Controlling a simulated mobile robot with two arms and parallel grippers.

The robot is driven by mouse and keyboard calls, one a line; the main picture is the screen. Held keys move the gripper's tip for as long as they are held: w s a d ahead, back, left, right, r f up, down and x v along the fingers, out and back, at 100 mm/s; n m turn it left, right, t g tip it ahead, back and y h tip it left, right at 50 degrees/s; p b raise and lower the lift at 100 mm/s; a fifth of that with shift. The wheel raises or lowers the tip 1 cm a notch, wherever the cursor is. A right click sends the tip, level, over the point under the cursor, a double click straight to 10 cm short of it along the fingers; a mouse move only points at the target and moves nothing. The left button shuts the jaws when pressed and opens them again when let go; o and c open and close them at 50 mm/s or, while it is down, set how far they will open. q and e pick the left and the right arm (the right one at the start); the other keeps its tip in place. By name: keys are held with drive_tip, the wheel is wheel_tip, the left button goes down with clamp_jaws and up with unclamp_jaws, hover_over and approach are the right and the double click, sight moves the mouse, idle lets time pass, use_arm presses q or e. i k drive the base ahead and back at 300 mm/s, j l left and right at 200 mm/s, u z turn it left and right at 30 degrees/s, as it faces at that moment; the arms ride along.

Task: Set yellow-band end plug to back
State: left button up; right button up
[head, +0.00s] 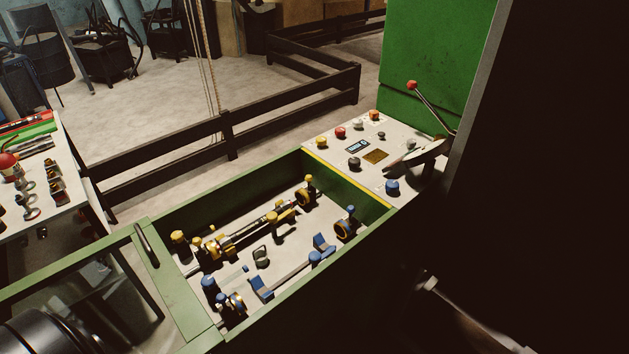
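The green-walled trough (172,261) of the machine holds a back row of yellow-marked fittings and a front row of blue-marked ones. In the back row, a dark and silver rod-like piece (247,233) lies between a yellow fitting (212,246) at left and a round black and yellow fitting (304,197) at right. The front row has a round blue and yellow fitting (345,228) at right and a round blue-marked one (235,301) at left. I cannot tell which piece is the yellow-band end plug.
A control panel (323,167) with coloured buttons and a red-knobbed lever (412,85) adjoins the trough's right end. A table (75,226) at left holds several small parts. Dark fence rails (180,146) run behind.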

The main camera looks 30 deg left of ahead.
sight(204, 254)
drive_tip(key=u, duration=1.65)
drive_tip(key=k+j+z, duration=0.1)
drive_tip(key=k+z, duration=0.55)
drive_tip(key=k, duration=0.15)
drive_tip(key=k+l+z, duration=0.1)
drive_tip(key=k+z, duration=0.25)
drive_tip(key=k, duration=0.05)
